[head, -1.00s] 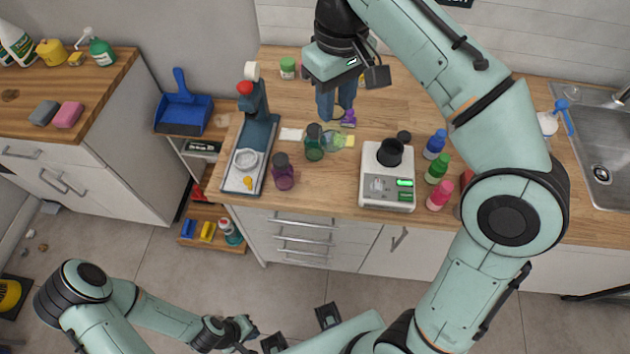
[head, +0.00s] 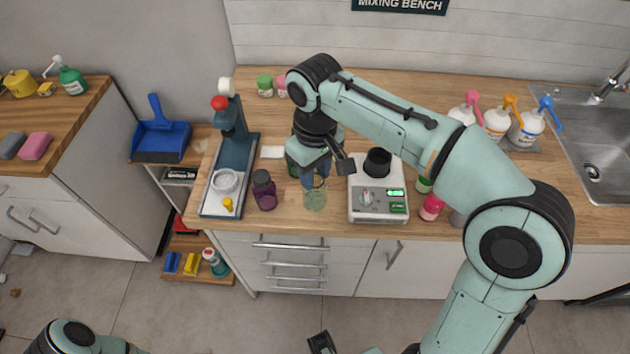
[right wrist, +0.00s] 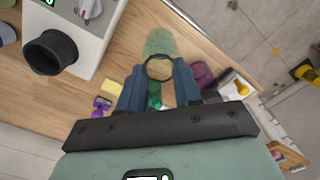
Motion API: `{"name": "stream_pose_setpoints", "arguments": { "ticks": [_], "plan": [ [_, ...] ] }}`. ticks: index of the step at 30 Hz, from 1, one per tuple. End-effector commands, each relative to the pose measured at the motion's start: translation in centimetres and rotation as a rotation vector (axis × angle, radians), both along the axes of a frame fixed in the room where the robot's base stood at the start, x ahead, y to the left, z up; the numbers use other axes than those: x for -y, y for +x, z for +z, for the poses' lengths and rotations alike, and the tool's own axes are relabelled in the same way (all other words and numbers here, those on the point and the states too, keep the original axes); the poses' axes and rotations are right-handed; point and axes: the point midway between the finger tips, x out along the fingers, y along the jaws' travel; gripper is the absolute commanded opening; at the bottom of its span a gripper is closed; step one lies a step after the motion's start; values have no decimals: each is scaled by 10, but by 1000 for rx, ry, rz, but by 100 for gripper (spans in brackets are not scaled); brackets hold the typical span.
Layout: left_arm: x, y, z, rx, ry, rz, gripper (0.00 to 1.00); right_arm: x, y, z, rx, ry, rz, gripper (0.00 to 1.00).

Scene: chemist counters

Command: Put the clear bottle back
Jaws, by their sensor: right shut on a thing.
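The clear bottle (head: 315,198), see-through with a pale green tint, is in my right gripper (head: 316,178) over the front of the wooden counter. The fingers close around its upper part. In the right wrist view the gripper (right wrist: 158,85) has a blue finger on each side of the bottle's dark ring, and the clear body (right wrist: 160,42) shows beyond it. I cannot tell whether its base touches the counter.
A purple bottle (head: 265,192) stands to the left, and a dark green bottle (head: 292,167) is partly hidden behind my gripper. A white device (head: 377,217) with a black cup (head: 377,162) stands close on the right. A blue stand (head: 232,150) is farther left.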

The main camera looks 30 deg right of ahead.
Motion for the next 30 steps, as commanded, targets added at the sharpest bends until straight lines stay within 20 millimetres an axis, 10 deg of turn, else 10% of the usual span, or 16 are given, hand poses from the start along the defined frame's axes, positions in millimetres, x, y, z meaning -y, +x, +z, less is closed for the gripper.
{"name": "stream_pose_setpoints", "arguments": {
  "ticks": [19, 20, 21, 30],
  "plan": [
    [0, -3, -10, -3, 0, 0, 0, 0, 0, -34, -2, 0, 0, 0],
    [0, -3, -9, -3, 0, 0, 0, 0, 0, -34, -2, 0, 0, 43],
    [0, -3, -9, -3, 0, 0, 0, 0, 0, -33, -2, 0, 0, 56],
    [0, -3, -8, -3, 0, 0, 0, 0, 0, -32, -1, 0, 0, 59]
  ]
}}
